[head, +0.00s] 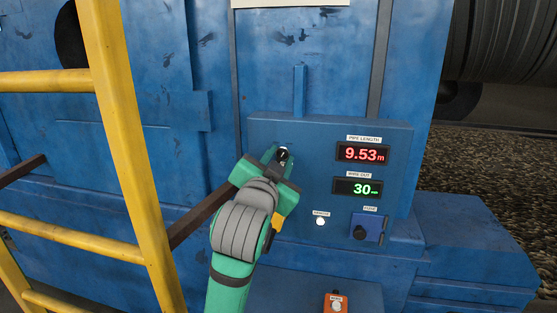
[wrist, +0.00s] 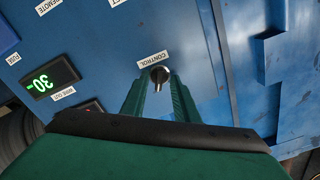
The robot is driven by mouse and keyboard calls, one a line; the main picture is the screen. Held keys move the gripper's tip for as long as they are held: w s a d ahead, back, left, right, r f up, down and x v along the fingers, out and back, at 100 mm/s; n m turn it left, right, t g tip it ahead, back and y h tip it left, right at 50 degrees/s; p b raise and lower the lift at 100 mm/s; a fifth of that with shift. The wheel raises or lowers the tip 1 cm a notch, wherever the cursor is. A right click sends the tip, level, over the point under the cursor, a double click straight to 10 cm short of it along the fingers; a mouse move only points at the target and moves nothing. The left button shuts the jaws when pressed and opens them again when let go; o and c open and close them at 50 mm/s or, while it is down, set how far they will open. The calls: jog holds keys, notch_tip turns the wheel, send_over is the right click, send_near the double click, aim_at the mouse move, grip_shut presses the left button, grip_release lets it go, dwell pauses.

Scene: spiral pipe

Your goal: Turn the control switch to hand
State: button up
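The control switch (head: 283,154) is a small dark round knob with a light mark, on the blue panel (head: 400,145). In the wrist view the knob (wrist: 160,75) sits beside a white label reading CONTROL (wrist: 153,60). My green gripper (head: 283,160) reaches up to it from below. In the wrist view my gripper (wrist: 158,84) has one finger on each side of the knob, with a visible gap between the fingers. The tips are close around the knob; whether they touch it cannot be told. The switch's position words are not readable.
Right of the switch are a red PIPE LENGTH display (head: 362,154) and a green WIRE OUT display (head: 358,188). A white button (head: 320,221) and a FUSE box (head: 367,229) sit below. An orange button box (head: 338,303) is lower. Yellow railing (head: 125,140) stands at left.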

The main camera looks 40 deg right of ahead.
jog(key=v, duration=1)
jog(key=shift+s+a, duration=0.25)
jog(key=shift+s, duration=0.1)
jog(key=shift+w+f, duration=0.1)
